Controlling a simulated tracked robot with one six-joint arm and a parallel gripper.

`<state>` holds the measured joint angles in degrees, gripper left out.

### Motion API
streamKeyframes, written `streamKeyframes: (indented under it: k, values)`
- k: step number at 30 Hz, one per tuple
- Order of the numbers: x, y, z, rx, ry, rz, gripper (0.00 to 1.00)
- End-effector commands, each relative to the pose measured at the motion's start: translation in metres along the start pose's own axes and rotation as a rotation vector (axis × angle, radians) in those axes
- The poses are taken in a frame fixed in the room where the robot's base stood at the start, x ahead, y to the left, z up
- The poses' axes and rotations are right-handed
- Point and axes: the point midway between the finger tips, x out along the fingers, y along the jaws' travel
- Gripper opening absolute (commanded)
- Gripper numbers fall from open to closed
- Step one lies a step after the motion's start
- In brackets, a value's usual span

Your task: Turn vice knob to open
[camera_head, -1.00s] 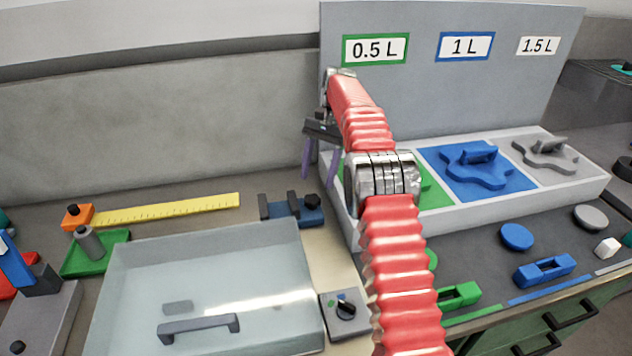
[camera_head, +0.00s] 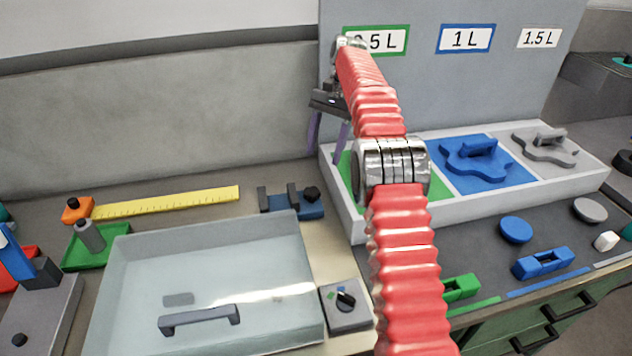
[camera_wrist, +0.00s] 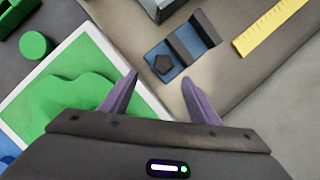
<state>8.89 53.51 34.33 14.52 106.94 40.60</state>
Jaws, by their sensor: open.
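The vice is a small blue base with dark jaws (camera_head: 277,203) on the bench in the head view, behind the clear-lidded box. Its black knob (camera_head: 312,193) is at the right end. In the wrist view the vice (camera_wrist: 198,45) lies ahead of the fingers, with the faceted dark knob (camera_wrist: 164,64) at its near left end. My gripper (camera_head: 328,135) is open and empty, raised above and a little right of the vice in the head view. Its purple fingers (camera_wrist: 162,90) spread apart in the wrist view, with the knob beyond the gap between them, not touched.
A clear-lidded box (camera_head: 215,265) stands in front of the vice, with a dial box (camera_head: 345,318) beside it. A yellow ruler (camera_head: 165,202) lies left. The white-rimmed tray (camera_head: 345,213) with coloured sections is right, close to my gripper.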

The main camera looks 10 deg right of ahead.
Motion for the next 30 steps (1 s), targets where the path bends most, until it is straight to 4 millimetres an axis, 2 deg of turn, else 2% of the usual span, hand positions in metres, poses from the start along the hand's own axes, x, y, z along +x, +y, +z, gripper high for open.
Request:
streamKeyframes:
  k: [1, 6, 15, 23, 30]
  values:
    - [-0.011, 0.005, 0.005, 0.005, 0.004, -0.008, 0.56]
    - [-0.032, 0.018, 0.018, 0.041, 0.015, -0.042, 0.56]
    - [-0.051, 0.036, 0.035, 0.231, 0.039, -0.132, 0.56]
    - [-0.051, 0.049, 0.045, 0.491, 0.045, -0.230, 0.56]
    - [-0.031, 0.056, 0.047, 0.792, 0.025, -0.323, 0.56]
